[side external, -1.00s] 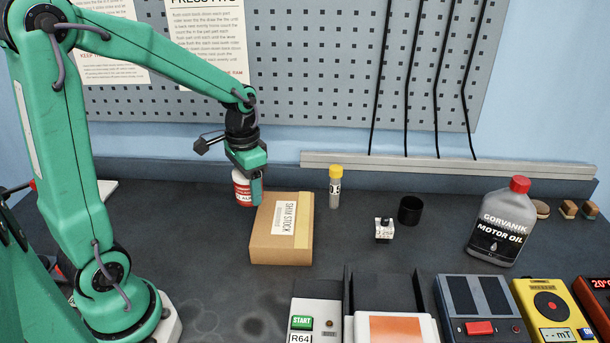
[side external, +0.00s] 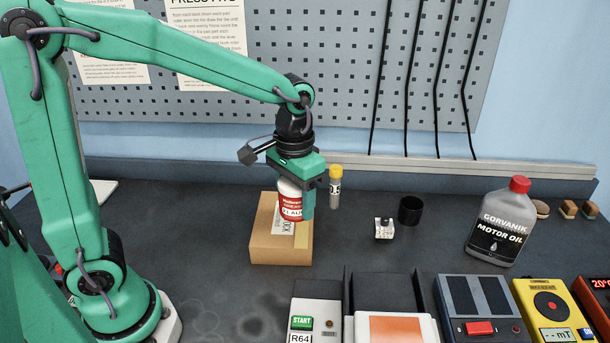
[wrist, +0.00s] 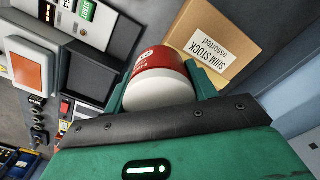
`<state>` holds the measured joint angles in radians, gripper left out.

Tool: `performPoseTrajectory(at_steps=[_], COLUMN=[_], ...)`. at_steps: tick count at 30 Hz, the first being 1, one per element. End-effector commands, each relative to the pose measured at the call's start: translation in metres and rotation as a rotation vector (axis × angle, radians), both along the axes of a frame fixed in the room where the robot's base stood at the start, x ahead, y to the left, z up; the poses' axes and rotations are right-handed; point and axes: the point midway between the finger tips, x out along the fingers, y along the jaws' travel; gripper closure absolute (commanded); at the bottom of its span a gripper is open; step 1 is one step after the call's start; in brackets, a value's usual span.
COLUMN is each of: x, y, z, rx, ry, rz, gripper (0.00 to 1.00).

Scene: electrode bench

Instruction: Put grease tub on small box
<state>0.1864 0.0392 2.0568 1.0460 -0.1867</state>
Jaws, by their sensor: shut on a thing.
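The grease tub (side external: 291,207), red and white with a label, is held in my gripper (side external: 298,212). It is upright in the side view, in front of the upper right part of the small box (side external: 275,249). The box is brown cardboard with a "SHIM STOCK" label and lies flat on the bench. In the wrist view, the tub (wrist: 158,80) is between the two green fingers (wrist: 158,90), and the box (wrist: 235,30) shows beyond it. I cannot tell whether the tub's bottom touches the box.
A yellow-capped vial (side external: 335,187), a small white block (side external: 384,229) and a black cup (side external: 410,210) stand right of the box. A motor oil bottle (side external: 500,225) is farther right. Devices, including a START box (side external: 315,318), line the front. Bench left of the box is clear.

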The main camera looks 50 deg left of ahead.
Motion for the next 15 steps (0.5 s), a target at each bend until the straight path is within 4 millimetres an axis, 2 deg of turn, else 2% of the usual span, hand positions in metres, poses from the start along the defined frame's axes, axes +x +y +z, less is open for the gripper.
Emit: performPoseTrajectory(at_steps=[8,15], x=[0.008,0.024], y=[0.018,0.052], z=[-0.011,-0.034], rx=[0.0,0.0], ry=[0.001,0.002], rz=[0.005,0.006], gripper=[0.75,0.75])
